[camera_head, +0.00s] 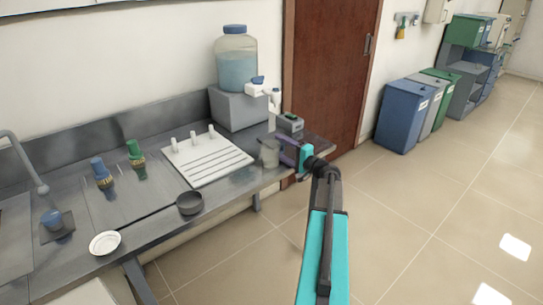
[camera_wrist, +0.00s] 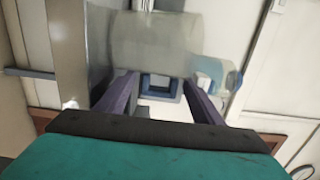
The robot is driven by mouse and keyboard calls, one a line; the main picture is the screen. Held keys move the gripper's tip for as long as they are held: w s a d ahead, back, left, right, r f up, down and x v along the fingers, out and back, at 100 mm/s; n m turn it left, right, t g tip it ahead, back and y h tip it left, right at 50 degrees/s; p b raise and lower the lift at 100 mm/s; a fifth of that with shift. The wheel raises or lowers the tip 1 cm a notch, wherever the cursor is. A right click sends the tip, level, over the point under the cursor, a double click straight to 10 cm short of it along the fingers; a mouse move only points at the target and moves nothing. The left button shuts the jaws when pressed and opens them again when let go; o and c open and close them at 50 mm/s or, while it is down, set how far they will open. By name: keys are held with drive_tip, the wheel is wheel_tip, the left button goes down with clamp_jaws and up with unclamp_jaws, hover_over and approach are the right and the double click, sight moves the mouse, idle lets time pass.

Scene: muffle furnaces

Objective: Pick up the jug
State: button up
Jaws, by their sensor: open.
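The jug (camera_head: 269,154) is a small, greyish, translucent vessel on the right end of the steel bench. It appears upright. In the wrist view, a large pale translucent body, which looks like the jug (camera_wrist: 155,42), spans the space ahead of the fingertips. My gripper (camera_head: 283,149) comes in from the right, with its purple fingers at the jug's side. In the wrist view my gripper (camera_wrist: 160,82) is open, its two fingers spread apart. I cannot tell whether the fingers touch the jug. Nothing is visibly gripped.
A water dispenser bottle (camera_head: 236,66) on a grey block (camera_head: 239,108) stands behind the jug. A small grey device (camera_head: 290,123) is close to my gripper. A white rack (camera_head: 207,160), a dark bowl (camera_head: 190,203) and a white dish (camera_head: 105,243) lie leftward. The floor at right is clear.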

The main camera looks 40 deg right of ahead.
drive_tip(key=c, duration=1.1)
drive_tip(key=shift+r, duration=0.1)
drive_tip(key=shift+r, duration=0.6)
drive_tip(key=shift+s+r+b, duration=0.25)
drive_tip(key=shift+r+b, duration=0.1)
drive_tip(key=shift+r, duration=0.2)
drive_tip(key=shift+s+r+b, duration=0.25)
drive_tip(key=shift+r+b, duration=0.05)
drive_tip(key=shift+r, duration=0.2)
drive_tip(key=s+r+b, duration=0.1)
drive_tip(key=s+b, duration=0.1)
drive_tip(key=s, duration=1.3)
drive_tip(key=shift+a+r+b, duration=0.25)
drive_tip(key=shift+a+b, duration=0.05)
drive_tip(key=shift+a, duration=0.1)
